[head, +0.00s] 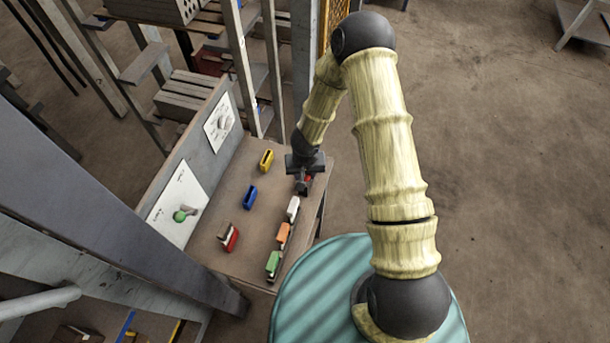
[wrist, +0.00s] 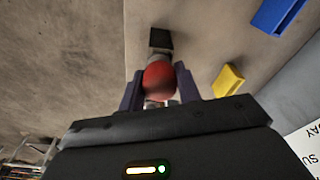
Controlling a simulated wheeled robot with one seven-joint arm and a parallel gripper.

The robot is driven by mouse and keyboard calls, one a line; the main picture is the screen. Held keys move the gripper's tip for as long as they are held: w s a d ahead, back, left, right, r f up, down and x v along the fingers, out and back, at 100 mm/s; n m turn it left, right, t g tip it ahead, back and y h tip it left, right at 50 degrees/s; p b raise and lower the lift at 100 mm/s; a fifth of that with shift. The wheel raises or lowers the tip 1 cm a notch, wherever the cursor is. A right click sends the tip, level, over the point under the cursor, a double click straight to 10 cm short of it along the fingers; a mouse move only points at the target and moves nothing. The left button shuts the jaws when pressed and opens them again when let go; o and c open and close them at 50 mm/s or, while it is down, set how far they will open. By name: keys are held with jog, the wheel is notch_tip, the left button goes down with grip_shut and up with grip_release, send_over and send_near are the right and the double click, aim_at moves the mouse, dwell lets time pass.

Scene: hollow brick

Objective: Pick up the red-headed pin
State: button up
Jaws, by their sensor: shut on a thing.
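The red-headed pin (wrist: 159,78) shows its round red head between the two fingers of my gripper (wrist: 158,88) in the wrist view. My gripper is shut on it. In the head view my gripper (head: 303,184) is at the far right end of the bench, and a bit of the red head (head: 308,178) shows beside the fingers. A dark square block (wrist: 161,40) lies just beyond the pin in the wrist view. The pin's lower part is mostly hidden, so I cannot tell whether it is clear of the bench.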

notch_tip(320, 180, up, 10)
jog(key=p, duration=0.5)
jog(key=shift+p, duration=0.35)
